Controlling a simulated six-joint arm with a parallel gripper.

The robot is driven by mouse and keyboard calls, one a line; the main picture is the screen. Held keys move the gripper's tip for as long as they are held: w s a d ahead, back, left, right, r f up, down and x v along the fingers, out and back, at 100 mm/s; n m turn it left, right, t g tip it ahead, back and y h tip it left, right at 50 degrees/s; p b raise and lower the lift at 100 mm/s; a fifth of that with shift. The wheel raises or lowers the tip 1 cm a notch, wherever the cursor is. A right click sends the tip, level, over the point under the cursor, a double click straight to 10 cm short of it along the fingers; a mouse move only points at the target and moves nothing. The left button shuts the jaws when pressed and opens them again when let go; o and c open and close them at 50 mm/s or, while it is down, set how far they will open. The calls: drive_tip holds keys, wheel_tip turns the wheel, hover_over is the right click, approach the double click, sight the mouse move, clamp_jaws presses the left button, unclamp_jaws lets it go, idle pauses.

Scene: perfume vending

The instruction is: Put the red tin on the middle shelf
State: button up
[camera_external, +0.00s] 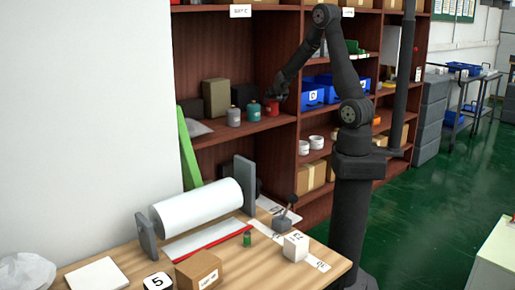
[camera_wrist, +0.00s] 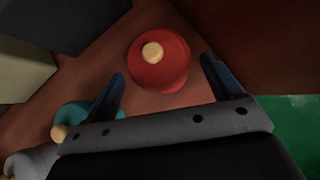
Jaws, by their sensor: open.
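The red tin (camera_external: 271,107) stands upright on the middle shelf (camera_external: 213,136) of the left bay, at the right end of a row of tins. In the wrist view the red tin (camera_wrist: 160,62) shows from above, with a pale round knob on its lid. My gripper (camera_external: 277,92) is at the tin. In the wrist view my gripper (camera_wrist: 162,84) is open, with one finger on each side of the tin and visible space between fingers and tin. The tin's lower side is partly hidden in the external view.
A teal tin (camera_external: 254,112) and a grey tin (camera_external: 233,117) stand close to the left. Dark and brown boxes (camera_external: 217,97) stand behind. A shelf divider (camera_external: 291,130) is close on the right. A table (camera_external: 125,268) with a paper roll (camera_external: 197,212) stands in front.

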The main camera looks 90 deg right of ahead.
drive_tip(key=v, duration=0.6)
drive_tip(key=shift+a+r, duration=0.25)
drive_tip(key=shift+a, duration=0.05)
drive_tip(key=shift+s+d+f, duration=0.1)
drive_tip(key=x, duration=1.2)
drive_tip(key=shift+f, duration=0.1)
idle(0.5)
drive_tip(key=v, duration=1.2)
drive_tip(key=x, duration=1.2)
wheel_tip(320, 180, up, 21)
drive_tip(key=shift+w+a, duration=0.35)
drive_tip(key=shift+w, duration=0.05)
